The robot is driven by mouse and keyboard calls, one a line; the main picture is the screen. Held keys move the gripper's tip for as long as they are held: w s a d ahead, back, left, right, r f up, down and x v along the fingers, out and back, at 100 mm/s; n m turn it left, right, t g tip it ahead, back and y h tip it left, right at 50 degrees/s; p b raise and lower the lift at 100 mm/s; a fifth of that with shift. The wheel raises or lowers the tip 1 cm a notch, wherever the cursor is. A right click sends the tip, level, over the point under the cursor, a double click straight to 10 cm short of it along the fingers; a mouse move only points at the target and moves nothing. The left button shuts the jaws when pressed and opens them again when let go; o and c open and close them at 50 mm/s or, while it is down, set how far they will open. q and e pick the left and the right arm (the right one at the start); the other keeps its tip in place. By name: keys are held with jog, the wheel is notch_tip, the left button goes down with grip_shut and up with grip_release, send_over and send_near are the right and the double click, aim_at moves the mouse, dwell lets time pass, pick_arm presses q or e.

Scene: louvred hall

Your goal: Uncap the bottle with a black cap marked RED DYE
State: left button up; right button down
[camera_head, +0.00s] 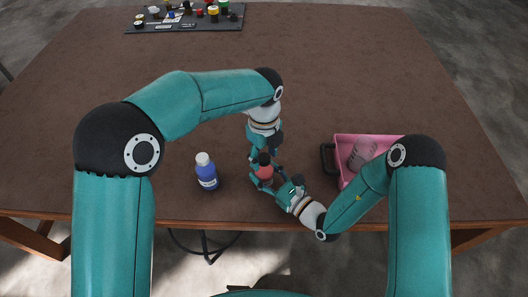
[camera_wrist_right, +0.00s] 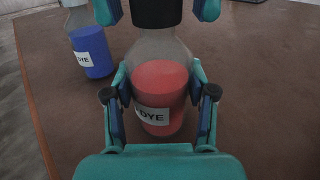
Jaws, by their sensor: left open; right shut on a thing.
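The bottle (camera_wrist_right: 160,85) is clear with red liquid and a label on which "DYE" can be read. It stands upright near the table's front edge, and its red body also shows in the head view (camera_head: 264,173). A black cap (camera_wrist_right: 157,12) is on its top. My right gripper (camera_head: 267,181) is shut on the bottle's body, with fingers on both sides in the right wrist view (camera_wrist_right: 160,105). My left gripper (camera_head: 263,158) comes down from above. Its open fingers stand either side of the cap, with gaps between (camera_wrist_right: 157,8).
A blue dye bottle with a white cap (camera_head: 206,172) stands left of the grippers. A pink bin (camera_head: 343,150) with a black handle and a greyish thing inside is at right. The table's middle is clear.

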pick_arm(q)
grip_shut()
jog(key=n, duration=1.2)
jog(key=shift+r+n, duration=0.1)
jog(key=shift+n, duration=0.3)
jog(key=n, duration=1.4)
jog(key=shift+w+n, duration=0.1)
jog(key=shift+n, duration=0.3)
jog(key=n, duration=0.8)
jog(key=shift+n, duration=0.3)
jog(key=shift+r, duration=0.35)
jog(key=shift+r, duration=0.8)
